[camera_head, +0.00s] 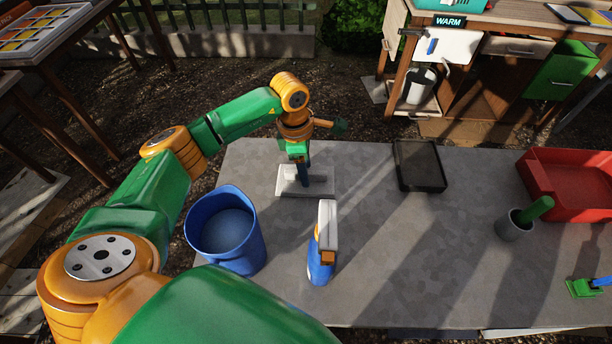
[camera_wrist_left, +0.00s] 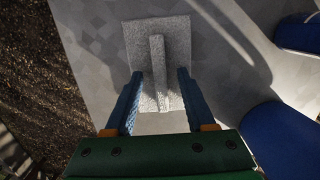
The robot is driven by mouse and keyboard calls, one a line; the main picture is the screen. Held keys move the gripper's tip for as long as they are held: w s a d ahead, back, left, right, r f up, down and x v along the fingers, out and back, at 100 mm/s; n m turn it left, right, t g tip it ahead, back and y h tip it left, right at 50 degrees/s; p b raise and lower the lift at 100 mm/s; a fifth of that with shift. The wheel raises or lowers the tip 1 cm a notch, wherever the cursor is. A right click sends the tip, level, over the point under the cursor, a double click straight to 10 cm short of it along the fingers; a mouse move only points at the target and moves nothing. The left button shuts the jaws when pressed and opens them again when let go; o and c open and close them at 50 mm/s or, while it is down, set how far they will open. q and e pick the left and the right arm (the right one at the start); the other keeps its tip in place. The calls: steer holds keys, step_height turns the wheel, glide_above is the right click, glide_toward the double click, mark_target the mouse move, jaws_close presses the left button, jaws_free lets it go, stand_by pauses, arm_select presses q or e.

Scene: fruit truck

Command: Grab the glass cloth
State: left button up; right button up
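The glass cloth (camera_head: 287,188) is a pale grey-white flat piece with a raised ridge down its middle. It lies on the far left part of the grey table. It also shows in the left wrist view (camera_wrist_left: 176,45). My left gripper (camera_head: 304,181) points down over it. In the left wrist view, the blue fingers (camera_wrist_left: 158,78) are open, one on each side of the ridge, with gaps between them and the ridge. My right gripper is not in view.
A blue bucket (camera_head: 247,247) and a blue-and-white spray bottle (camera_head: 321,262) stand nearer on the table (camera_head: 430,270). A black tray (camera_head: 420,180), a grey cup (camera_head: 514,228) with a green handle in it, and a red crate (camera_head: 572,207) are to the right.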

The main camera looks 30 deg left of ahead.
arm_select(q)
jaws_close()
steer(key=shift+r, duration=0.15)
